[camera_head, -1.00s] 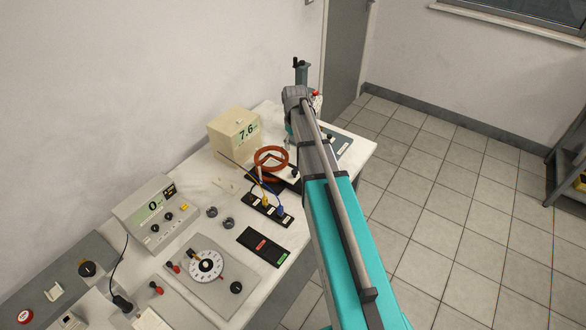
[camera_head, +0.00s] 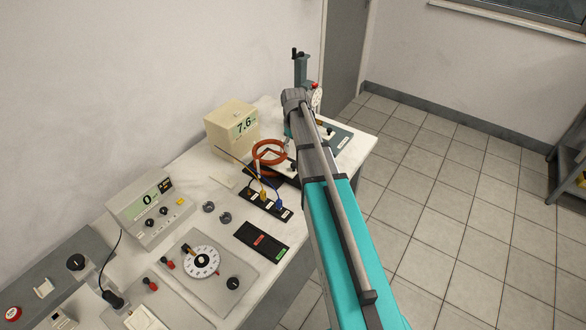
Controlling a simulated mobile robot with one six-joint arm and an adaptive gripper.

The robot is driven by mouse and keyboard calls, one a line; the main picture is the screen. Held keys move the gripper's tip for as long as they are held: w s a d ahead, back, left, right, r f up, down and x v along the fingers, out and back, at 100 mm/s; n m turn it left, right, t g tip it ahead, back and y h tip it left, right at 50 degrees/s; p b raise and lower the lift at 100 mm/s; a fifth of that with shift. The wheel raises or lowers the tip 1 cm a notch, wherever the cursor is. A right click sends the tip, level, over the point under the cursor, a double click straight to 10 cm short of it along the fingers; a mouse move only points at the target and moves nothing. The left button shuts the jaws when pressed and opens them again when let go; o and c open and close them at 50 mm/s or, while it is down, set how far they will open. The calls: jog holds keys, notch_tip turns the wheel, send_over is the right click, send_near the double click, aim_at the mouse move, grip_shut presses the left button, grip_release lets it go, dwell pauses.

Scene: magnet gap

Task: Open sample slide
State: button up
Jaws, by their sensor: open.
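My arm (camera_head: 335,205) reaches from the lower right over the far right part of the bench. Its wrist (camera_head: 297,98) bends down at the far end, and my gripper is hidden behind or below it. A grey-green upright stand (camera_head: 301,68) with a dark handle on top rises just beyond the wrist. A red knob (camera_head: 315,86) and a white dial (camera_head: 317,101) show at its right. I cannot make out the sample slide; my arm covers the area around the stand's foot.
The bench (camera_head: 201,172) carries a cream display box (camera_head: 231,128) reading 7.6, red-brown coils (camera_head: 268,152), and a black terminal strip (camera_head: 263,201) with cables. A meter box (camera_head: 148,209) and a dial panel (camera_head: 209,272) are nearer.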

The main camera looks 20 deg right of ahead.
aim_at(294, 164)
jog(key=shift+f+b, duration=4.25)
jog(key=shift+f, duration=0.35)
